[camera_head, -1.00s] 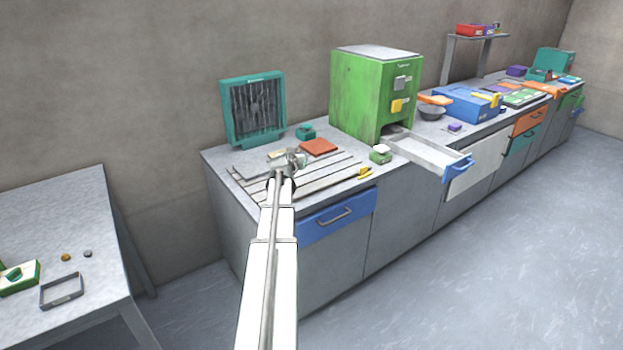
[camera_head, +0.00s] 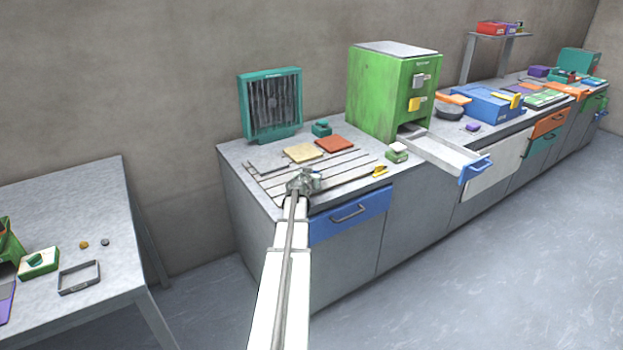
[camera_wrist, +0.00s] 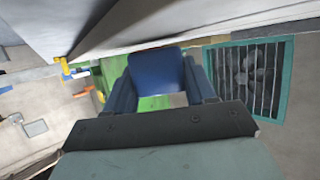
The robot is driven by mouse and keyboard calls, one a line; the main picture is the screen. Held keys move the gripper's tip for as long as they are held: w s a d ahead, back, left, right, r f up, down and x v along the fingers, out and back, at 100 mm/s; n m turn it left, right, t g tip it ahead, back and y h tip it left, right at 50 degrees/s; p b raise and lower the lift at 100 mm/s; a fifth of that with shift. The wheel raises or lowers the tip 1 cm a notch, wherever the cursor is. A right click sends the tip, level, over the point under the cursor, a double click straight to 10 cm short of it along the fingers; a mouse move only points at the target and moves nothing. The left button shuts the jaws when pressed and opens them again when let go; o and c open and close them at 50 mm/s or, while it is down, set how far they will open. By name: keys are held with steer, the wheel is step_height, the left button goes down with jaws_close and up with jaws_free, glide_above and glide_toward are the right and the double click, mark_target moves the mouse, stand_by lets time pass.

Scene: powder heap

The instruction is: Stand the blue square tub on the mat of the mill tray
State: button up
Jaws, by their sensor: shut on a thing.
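My gripper (camera_head: 303,184) is over the front left part of the grooved counter. In the wrist view its two fingers (camera_wrist: 164,92) are shut on the blue square tub (camera_wrist: 160,66), one on each side. In the head view only a small blue bit of the tub (camera_head: 317,181) shows beside the gripper; the rest is hidden. A green mill (camera_head: 392,95) stands at the back of the counter. A pale tray with a blue front (camera_head: 440,152) sticks out below it. A cream mat (camera_head: 302,152) and a red mat (camera_head: 335,144) lie on the grooved area; I cannot tell which belongs to the mill.
A teal grilled unit (camera_head: 270,104) stands at the back left. A small green block with a white top (camera_head: 397,153) and a yellow item (camera_head: 380,171) are near the front edge. A side table (camera_head: 90,215) stands at the left with small items.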

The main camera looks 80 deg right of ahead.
steer(key=shift+f, duration=0.3)
steer(key=shift+f, duration=0.4)
steer(key=shift+a+f, duration=0.15)
steer(key=shift+f, duration=0.2)
steer(key=o, duration=1)
steer(key=shift+o, duration=0.2)
steer(key=shift+r, duration=0.55)
steer(key=v, duration=1.1)
steer(key=shift+a+r, duration=0.3)
steer(key=shift+r, duration=0.1)
